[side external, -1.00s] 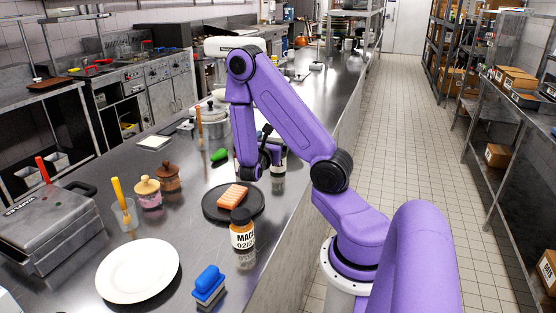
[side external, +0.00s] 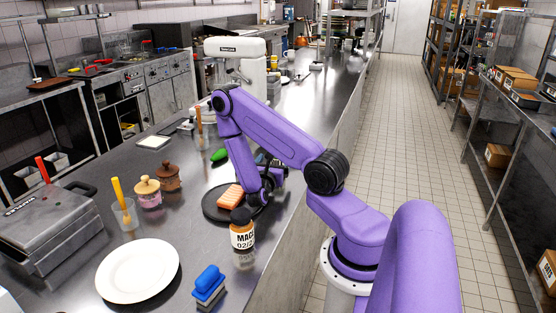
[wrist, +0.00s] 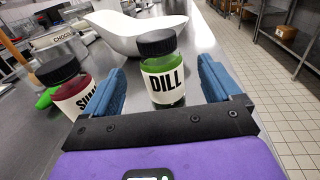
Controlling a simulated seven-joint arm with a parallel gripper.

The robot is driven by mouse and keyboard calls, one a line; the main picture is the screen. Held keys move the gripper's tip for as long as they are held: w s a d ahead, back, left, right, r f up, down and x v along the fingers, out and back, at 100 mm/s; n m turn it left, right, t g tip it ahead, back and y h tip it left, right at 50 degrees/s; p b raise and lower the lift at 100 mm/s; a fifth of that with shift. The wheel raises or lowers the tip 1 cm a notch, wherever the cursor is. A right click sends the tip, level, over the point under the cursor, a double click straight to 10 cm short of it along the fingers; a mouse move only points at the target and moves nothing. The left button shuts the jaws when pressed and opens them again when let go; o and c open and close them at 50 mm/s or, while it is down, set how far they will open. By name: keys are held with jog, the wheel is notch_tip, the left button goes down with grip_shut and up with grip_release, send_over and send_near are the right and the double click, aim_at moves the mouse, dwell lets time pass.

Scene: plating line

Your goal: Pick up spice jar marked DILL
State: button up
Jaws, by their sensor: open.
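The spice jar marked DILL (wrist: 163,75) is green with a black lid and a white label, and stands upright on the steel counter. In the wrist view it sits between the two blue fingers of my gripper (wrist: 165,88), toward the far end of them, with a gap visible on each side. My gripper is open and holds nothing. In the side external view my gripper (side external: 268,175) is low beside the dark plate, and I cannot make out the DILL jar there.
A second jar with a red body and a label starting SU (wrist: 70,90) stands just left of my left finger. A white scoop-shaped bowl (wrist: 128,32) lies behind the DILL jar. A dark plate (side external: 213,213) with salmon and a jar labelled MAC (side external: 242,235) are nearby.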

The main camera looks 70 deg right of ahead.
jog(key=shift+d+f, duration=0.1)
jog(key=shift+f, duration=0.2)
jog(key=shift+w+d+r, duration=0.1)
jog(key=shift+w+d, duration=0.05)
jog(key=shift+d, duration=1.05)
jog(key=shift+w+d+f, duration=0.1)
jog(key=shift+w+d, duration=0.05)
jog(key=shift+d, duration=1.05)
jog(key=shift+w+d+r, duration=0.1)
jog(key=shift+w+d, duration=0.05)
jog(key=shift+d, duration=1.05)
jog(key=c, duration=1.2)
